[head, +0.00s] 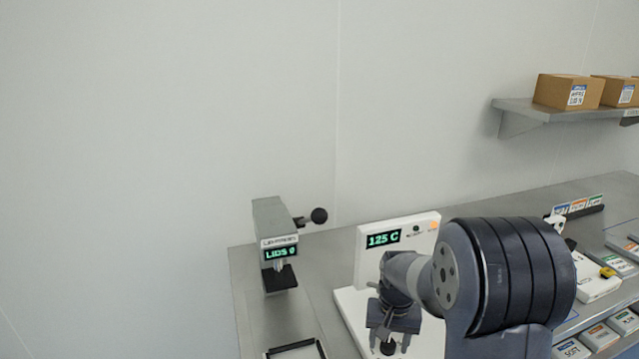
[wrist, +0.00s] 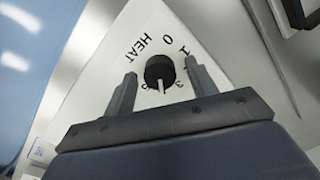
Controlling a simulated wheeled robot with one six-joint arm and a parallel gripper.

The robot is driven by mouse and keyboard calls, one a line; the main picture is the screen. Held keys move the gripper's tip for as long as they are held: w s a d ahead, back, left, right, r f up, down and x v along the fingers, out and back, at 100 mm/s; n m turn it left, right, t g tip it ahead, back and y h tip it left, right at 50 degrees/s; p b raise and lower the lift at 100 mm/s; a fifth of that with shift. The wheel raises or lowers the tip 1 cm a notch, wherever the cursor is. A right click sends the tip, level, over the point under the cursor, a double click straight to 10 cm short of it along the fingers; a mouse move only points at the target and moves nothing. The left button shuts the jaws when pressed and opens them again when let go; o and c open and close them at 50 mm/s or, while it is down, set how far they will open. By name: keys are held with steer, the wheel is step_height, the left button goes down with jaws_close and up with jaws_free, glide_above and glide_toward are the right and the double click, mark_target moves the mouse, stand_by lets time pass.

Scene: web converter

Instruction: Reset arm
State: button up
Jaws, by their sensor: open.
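My gripper (head: 389,342) points down over the front of a white heater unit (head: 348,300) whose display (head: 383,239) reads 125 C. In the wrist view my gripper's two fingers are open and spread on either side of a black dial knob (wrist: 160,71). The knob sits on a white panel (wrist: 118,62) marked HEAT, 0, I and further numbers. Its white pointer line faces toward the gripper body. The knob is between the fingers with visible gaps, so nothing is gripped. My arm hides the right part of the heater unit in the head view.
A grey press (head: 272,222) with a black-knobbed lever and a LIDS 0 display stands left on the steel bench (head: 245,290). A black-edged tray (head: 296,349) lies in front. Labelled bins (head: 573,350) are at the right. Cardboard boxes (head: 568,91) sit on a wall shelf.

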steer(key=n+p, duration=0.1)
steer(key=n, duration=0.5)
stand_by(0.4)
steer(key=shift+r, duration=0.1)
